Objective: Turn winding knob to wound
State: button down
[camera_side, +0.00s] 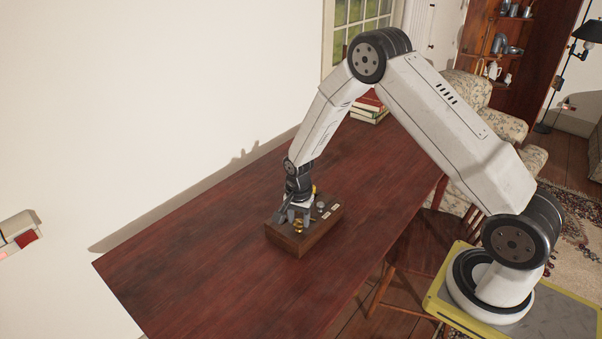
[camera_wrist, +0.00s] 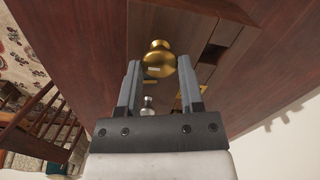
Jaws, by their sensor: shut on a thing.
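A brown wooden box (camera_side: 295,243) sits on the table, with small fittings on its top. A round brass knob, which appears to be the winding knob (camera_side: 299,226), stands near its front left part. My gripper (camera_side: 297,215) points down over the box. In the wrist view, the brass knob (camera_wrist: 159,57) is between the fingertips of my gripper (camera_wrist: 158,64), which is shut on it. The knob's base and any mark for wound are not readable here.
A small silver knob (camera_side: 321,205) and pale labels (camera_side: 334,207) are on the box top. The silver knob also shows between the fingers in the wrist view (camera_wrist: 148,104). Books (camera_side: 369,106) are stacked at the table's far end. The table (camera_side: 190,265) is clear around the box.

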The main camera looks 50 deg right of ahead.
aim_at(299, 221)
jog(key=shift+w+m, duration=0.1)
jog(key=shift+m, duration=0.3)
jog(key=shift+c, duration=1.1)
grip_release()
jog(key=shift+r, duration=0.15)
jog(key=shift+r, duration=3.8)
